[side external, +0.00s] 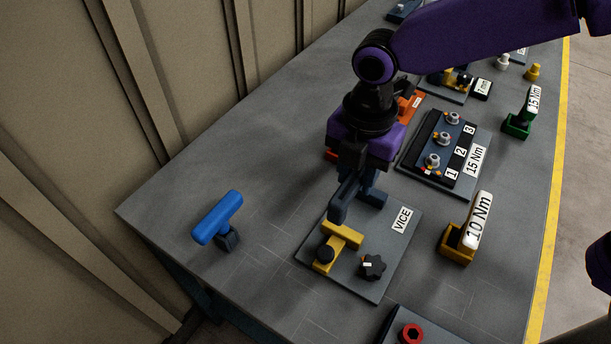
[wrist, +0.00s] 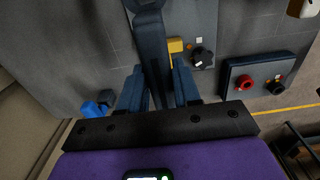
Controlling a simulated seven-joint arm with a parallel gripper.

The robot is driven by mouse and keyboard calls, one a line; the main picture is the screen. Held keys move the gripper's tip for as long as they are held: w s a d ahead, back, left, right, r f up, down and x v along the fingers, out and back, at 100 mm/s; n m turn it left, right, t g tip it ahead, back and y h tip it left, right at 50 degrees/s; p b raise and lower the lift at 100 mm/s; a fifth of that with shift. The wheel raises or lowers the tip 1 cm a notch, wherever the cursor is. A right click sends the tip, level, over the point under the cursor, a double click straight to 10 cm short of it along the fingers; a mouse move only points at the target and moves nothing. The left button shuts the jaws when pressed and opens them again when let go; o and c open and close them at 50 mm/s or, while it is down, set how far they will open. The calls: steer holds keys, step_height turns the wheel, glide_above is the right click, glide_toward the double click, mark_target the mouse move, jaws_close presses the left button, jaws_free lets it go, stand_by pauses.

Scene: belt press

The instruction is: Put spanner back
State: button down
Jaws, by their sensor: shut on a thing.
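A long dark blue-grey tool, which looks like the spanner (side external: 344,198), is held between the fingers of my gripper (side external: 360,186). My gripper is shut on it. In the wrist view the spanner (wrist: 152,45) runs up from between the fingers to a wider head at the top edge. In the side view it is above the far edge of the grey VICE plate (side external: 376,283), behind the yellow vice (side external: 342,237). I cannot tell whether it touches the plate. Its grasped part is partly hidden by the fingers.
A blue T-shaped handle (side external: 217,217) stands at left. A yellow 10 Nm holder (side external: 457,245) and a green 15 Nm holder (side external: 516,126) line the right. A bolt block (side external: 437,148) and an orange piece (side external: 411,105) lie beyond my gripper. The bench between the blue handle and vice is clear.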

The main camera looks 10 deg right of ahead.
steer(key=shift+w+a, duration=0.1)
steer(key=w+a+f, duration=0.9)
steer(key=shift+a, duration=0.3)
steer(key=shift+w+a+f, duration=0.15)
steer(key=shift+a+f, duration=0.05)
steer(key=shift+f, duration=1.6)
steer(key=shift+f, duration=0.1)
steer(key=c, duration=0.8)
jaws_free()
steer(key=shift+f, duration=0.1)
